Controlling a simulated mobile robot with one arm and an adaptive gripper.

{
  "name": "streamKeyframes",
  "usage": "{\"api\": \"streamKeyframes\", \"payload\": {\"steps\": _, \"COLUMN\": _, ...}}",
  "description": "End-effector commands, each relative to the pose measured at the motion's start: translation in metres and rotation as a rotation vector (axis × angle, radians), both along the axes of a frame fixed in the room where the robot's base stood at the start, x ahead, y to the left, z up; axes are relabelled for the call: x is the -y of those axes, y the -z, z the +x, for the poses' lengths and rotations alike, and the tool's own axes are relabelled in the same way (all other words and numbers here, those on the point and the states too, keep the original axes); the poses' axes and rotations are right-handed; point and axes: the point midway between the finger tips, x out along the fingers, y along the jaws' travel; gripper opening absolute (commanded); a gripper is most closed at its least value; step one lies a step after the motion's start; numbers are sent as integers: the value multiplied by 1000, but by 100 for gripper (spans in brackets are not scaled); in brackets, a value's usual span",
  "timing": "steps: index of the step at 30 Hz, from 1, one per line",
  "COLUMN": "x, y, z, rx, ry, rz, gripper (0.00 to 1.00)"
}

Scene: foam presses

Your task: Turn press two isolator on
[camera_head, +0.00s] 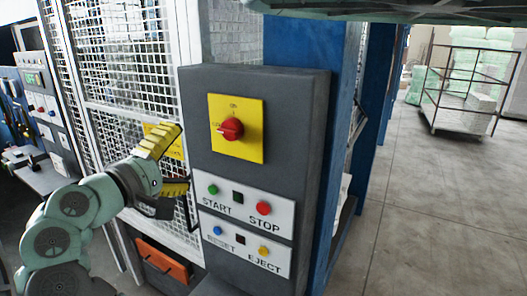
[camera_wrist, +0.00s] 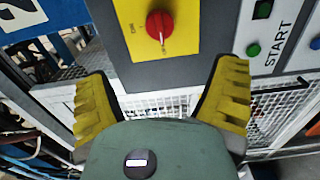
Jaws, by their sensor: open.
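The isolator is a red rotary knob (camera_head: 231,129) on a yellow square plate (camera_head: 250,148), high on the grey control box. Its white mark points left, away from the small label at the plate's top, which seems to read ON. In the wrist view the knob (camera_wrist: 159,25) is at the top centre, and its mark points down towards a small label, probably OFF. My gripper (camera_head: 183,157) is open and empty, left of the box and apart from the knob. Its yellow fingers (camera_wrist: 165,72) are spread wide in the wrist view, below the knob in the picture.
Below the isolator are a START/STOP panel (camera_head: 246,206) and a RESET/EJECT panel (camera_head: 243,244) with several buttons. White mesh guarding (camera_head: 118,60) stands behind my gripper. A blue post (camera_head: 345,75) is behind the box. Open floor (camera_head: 430,215) lies to the right.

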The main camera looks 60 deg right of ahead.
Motion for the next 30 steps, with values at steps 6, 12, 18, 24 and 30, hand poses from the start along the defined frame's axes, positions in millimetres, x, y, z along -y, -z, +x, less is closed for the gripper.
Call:
{"api": "streamKeyframes", "payload": {"steps": 6, "x": 32, "y": 2, "z": -2, "rx": -2, "ry": 15, "rz": -4, "gripper": 86}}
{"api": "streamKeyframes", "payload": {"steps": 12, "x": 64, "y": -4, "z": 2, "rx": -4, "ry": 10, "rz": 3, "gripper": 86}}
{"api": "streamKeyframes", "payload": {"steps": 18, "x": 89, "y": -4, "z": 4, "rx": -3, "ry": 8, "rz": 1, "gripper": 86}}
{"api": "streamKeyframes", "payload": {"steps": 24, "x": 112, "y": -4, "z": 6, "rx": 0, "ry": 8, "rz": 1, "gripper": 86}}
{"api": "streamKeyframes", "payload": {"steps": 30, "x": 133, "y": -4, "z": 8, "rx": 0, "ry": 6, "rz": -1, "gripper": 86}}
